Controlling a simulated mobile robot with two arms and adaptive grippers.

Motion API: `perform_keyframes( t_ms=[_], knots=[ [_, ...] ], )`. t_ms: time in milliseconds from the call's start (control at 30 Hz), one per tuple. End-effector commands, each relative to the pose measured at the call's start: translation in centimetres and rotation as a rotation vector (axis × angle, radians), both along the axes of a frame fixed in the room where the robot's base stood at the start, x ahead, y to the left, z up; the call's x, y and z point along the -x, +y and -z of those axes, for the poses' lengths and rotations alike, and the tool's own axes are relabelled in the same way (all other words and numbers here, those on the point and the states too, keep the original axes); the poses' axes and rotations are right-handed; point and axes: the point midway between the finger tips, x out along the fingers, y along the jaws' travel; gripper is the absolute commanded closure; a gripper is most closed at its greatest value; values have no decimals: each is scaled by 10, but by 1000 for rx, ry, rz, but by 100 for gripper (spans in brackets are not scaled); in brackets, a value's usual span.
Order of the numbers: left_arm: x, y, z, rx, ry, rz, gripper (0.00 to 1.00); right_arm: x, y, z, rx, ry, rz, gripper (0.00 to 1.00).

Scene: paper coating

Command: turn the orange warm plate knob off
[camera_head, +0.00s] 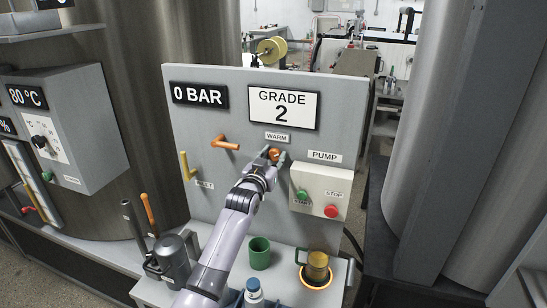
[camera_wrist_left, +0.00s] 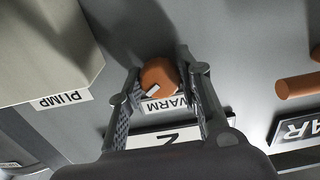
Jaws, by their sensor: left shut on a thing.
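The orange warm knob (camera_head: 274,154) is on the upright grey panel (camera_head: 215,165), just under the WARM label (camera_head: 278,137). My left gripper (camera_head: 275,157) reaches up to the panel and is shut on the knob. In the left wrist view the orange knob (camera_wrist_left: 158,76) sits between the two fingers (camera_wrist_left: 160,85), with a white mark on its face. The wrist view is upside down, so the WARM label (camera_wrist_left: 165,104) reads inverted. The fingers hide part of the knob in the head view. My right gripper is not in view.
The pump box (camera_head: 320,190) with green and red buttons is right of the knob. An orange handle (camera_head: 226,143) and a yellow handle (camera_head: 186,167) are to its left. A green cup (camera_head: 259,252) and a brass-coloured vessel (camera_head: 317,266) stand on the ledge below.

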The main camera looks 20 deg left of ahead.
Motion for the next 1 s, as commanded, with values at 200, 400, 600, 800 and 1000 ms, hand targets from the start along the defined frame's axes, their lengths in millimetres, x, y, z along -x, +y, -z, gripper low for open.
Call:
perform_keyframes(
  t_ms=[200,400,600,800,1000],
  knots=[
    [0,0,-1,144,5,0,96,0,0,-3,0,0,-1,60],
    [0,0,-1,328,11,-1,96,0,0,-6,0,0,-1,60],
    [0,0,-1,518,18,-1,96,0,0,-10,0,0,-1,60],
    [0,0,-1,696,23,-1,96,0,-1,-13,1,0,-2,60],
    [0,0,-2,841,27,-1,96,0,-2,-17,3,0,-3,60]
  ],
)
